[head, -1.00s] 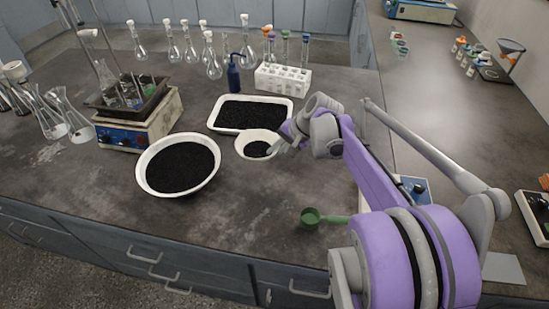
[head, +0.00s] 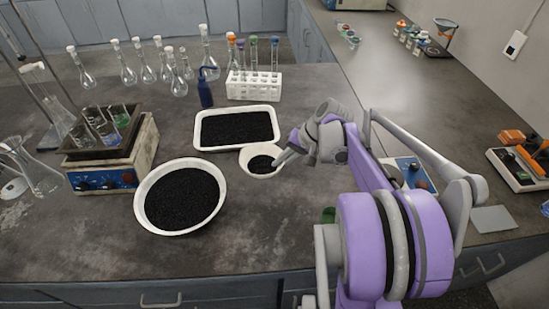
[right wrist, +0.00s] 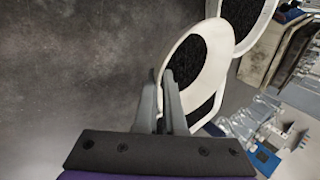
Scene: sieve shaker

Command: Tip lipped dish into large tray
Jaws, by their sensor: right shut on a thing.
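The lipped dish (head: 249,164) is a small white bowl with black grains in it. My right gripper (head: 283,159) is shut on its right-hand rim. In the right wrist view, the fingers (right wrist: 170,80) pinch the edge of the dish (right wrist: 209,75). The large tray (head: 199,146) is a white rectangular tray holding a layer of black grains. It lies just behind the dish in the head view, close to its rim. I cannot tell whether the dish touches the bench or how far it is tilted. My left gripper is not in view.
A large round white bowl (head: 142,213) of black grains stands left of the dish. A hotplate (head: 112,178) with beakers is at far left. A tube rack (head: 254,85), blue wash bottle (head: 204,92) and several flasks stand behind. The bench in front is clear.

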